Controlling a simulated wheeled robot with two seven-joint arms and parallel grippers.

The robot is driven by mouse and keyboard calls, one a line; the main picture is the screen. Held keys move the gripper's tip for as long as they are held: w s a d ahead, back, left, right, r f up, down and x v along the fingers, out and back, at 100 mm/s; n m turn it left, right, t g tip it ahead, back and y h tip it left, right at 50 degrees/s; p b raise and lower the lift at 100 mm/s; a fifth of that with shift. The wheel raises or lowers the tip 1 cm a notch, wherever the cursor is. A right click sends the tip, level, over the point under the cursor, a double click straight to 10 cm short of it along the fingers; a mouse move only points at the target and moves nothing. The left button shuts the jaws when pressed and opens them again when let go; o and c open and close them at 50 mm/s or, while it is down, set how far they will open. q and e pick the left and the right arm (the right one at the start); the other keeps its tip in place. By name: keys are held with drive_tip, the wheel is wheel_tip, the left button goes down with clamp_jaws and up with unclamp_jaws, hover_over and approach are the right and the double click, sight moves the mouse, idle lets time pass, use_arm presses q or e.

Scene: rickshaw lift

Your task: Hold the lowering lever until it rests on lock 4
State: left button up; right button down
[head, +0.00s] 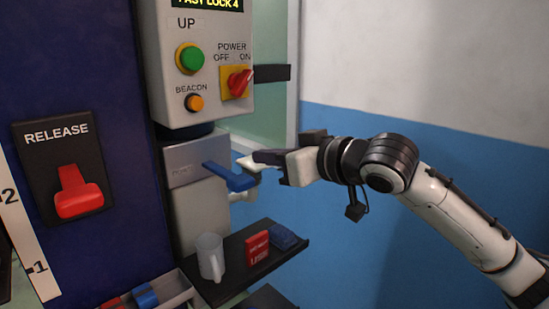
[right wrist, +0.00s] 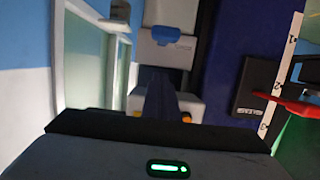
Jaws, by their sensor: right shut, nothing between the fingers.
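The blue lowering lever (head: 230,177) sticks out from a grey plate (head: 195,160) under the control box and slopes down to the right. My right gripper (head: 256,162) is at its outer end, coming from the right. It is shut with nothing between its fingers. The fingers overlap the lever's tip in the picture, and I cannot tell whether they touch it. The display (head: 208,4) is cut off by the picture's top edge; its readable part ends in "LOCK 4". My left gripper is not in view.
The control box (head: 160,75) hangs just above the lever. A dark shelf (head: 228,285) below holds a clear mug (head: 210,256), a red box (head: 257,247) and a blue item (head: 290,238). A red release lever (head: 78,192) is at the left. Free room lies at the right.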

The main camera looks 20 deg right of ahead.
drive_tip(key=w+a+f, duration=0.2)
drive_tip(key=w+f, duration=0.3)
drive_tip(key=shift+f, duration=0.15)
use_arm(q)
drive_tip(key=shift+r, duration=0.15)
use_arm(e)
drive_tip(key=shift+f, duration=0.1)
